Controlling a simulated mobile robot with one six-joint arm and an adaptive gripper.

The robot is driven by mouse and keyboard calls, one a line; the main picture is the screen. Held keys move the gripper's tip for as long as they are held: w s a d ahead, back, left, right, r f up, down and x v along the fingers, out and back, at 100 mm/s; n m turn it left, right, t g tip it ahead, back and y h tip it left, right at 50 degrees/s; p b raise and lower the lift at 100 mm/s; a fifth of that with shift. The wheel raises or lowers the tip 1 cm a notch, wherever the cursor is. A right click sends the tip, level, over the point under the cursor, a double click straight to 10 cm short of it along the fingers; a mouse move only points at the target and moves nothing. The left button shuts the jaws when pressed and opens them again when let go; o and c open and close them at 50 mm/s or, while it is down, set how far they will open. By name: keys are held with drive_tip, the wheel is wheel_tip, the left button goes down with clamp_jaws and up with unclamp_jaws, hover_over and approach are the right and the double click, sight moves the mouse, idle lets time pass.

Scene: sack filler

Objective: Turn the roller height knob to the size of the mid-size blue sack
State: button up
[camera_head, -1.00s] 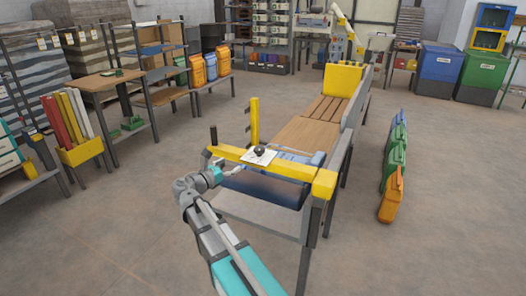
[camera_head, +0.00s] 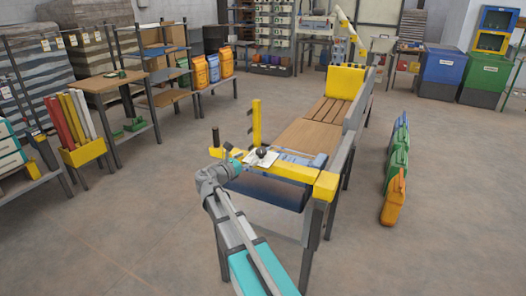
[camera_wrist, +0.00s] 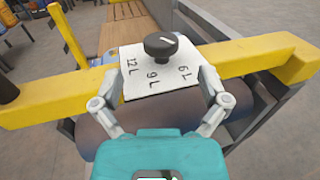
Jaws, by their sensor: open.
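The black roller height knob (camera_wrist: 160,46) sits on a white plate (camera_wrist: 150,88) marked 12 L, 9 L and 6 L. A white mark on the knob's top lies toward its far right side, away from the printed sizes. In the head view the knob (camera_head: 262,152) stands on the yellow crossbar (camera_head: 285,170). My gripper (camera_wrist: 158,82) is open and empty, its fingers spread to either side of the plate, on the near side of the knob and apart from it.
A yellow post (camera_head: 256,122) and a short black post (camera_head: 215,137) rise near the knob. Behind the crossbar runs a wooden bed (camera_head: 305,137). Green and orange jerrycans (camera_head: 394,200) stand on the floor at right. Open floor lies left of the machine.

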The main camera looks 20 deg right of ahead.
sight(257, 152)
drive_tip(key=shift+x, duration=3.55)
